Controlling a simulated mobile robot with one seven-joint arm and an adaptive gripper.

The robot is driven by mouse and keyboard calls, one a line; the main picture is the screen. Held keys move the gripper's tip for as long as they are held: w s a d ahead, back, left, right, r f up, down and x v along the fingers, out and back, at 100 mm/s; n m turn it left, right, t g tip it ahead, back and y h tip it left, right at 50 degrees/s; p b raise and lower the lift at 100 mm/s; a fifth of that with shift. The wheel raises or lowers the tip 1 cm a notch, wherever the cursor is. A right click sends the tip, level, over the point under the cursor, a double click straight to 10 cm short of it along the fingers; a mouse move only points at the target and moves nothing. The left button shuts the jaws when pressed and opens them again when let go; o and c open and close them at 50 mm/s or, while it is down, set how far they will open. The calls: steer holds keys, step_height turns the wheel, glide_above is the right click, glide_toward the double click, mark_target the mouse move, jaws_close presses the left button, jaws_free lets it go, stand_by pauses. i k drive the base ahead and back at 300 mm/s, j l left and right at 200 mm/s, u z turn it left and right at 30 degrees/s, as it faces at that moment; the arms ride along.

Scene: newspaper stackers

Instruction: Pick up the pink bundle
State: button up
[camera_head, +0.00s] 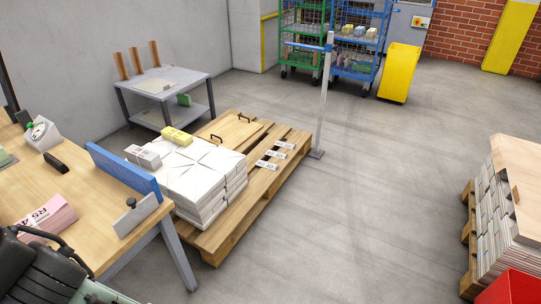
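The pink bundle (49,218) lies on the wooden-topped workbench (100,232) at the left. It is a stack of pink sheets with a pale label with dark print. Black ribbed parts with a curved black bar (40,262) stand in front of it at the lower left corner and cover part of its near side. I cannot tell whether these black parts belong to my gripper. No fingertips can be made out, and I cannot see anything holding the bundle.
A blue upright board (124,171) and a small metal plate (135,216) line the bench's right edge. A grey device (41,135) and a black object (56,163) lie farther back. A pallet (262,196) with white stacks stands beyond. Open floor lies to the right.

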mark_target(56, 215)
steer(key=k+u, duration=0.1)
steer(key=u, duration=1.5)
steer(key=i+l+u, duration=0.15)
steer(key=l+u, duration=0.25)
steer(key=i+l+u, duration=0.1)
steer(key=l+u, duration=0.6)
steer(key=l, duration=2.15)
